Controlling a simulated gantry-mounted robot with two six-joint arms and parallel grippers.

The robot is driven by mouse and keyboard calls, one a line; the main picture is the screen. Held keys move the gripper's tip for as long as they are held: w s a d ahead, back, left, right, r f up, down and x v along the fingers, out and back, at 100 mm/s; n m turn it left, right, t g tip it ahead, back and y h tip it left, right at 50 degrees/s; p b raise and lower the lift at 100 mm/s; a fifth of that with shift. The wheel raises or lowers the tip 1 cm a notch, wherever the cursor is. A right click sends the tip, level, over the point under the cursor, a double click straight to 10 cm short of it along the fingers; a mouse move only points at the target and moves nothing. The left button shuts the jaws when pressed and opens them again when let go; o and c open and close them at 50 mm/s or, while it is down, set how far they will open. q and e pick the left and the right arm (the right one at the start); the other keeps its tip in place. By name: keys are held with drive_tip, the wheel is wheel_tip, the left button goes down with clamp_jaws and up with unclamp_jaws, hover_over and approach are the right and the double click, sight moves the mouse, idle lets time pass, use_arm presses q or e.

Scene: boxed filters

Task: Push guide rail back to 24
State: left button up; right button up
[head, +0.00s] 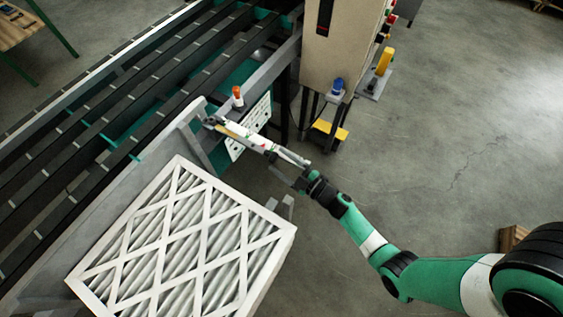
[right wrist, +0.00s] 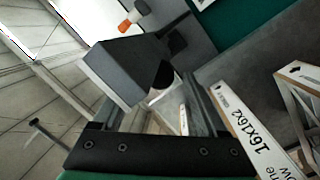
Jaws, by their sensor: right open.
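The grey guide rail (head: 112,180) runs diagonally along the near edge of the conveyor in the head view, between the black belts and the white pleated filter (head: 180,240). A pale scale strip (head: 240,134) with small marks lies at the rail's far end; its numbers are too small to read. My right gripper (head: 283,160) is open by the strip's near end. In the right wrist view, a dark grey block (right wrist: 120,72) stands in front of the open jaws; I cannot tell if they touch it. My left gripper is out of view.
An orange-topped knob (head: 237,93) stands beyond the strip. A beige control cabinet (head: 340,45) with a blue knob (head: 337,86) is at the top. In the right wrist view, a filter box edge (right wrist: 245,125) marked 16x16x2 is close on the right.

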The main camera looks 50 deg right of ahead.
clamp_jaws()
idle(1.3)
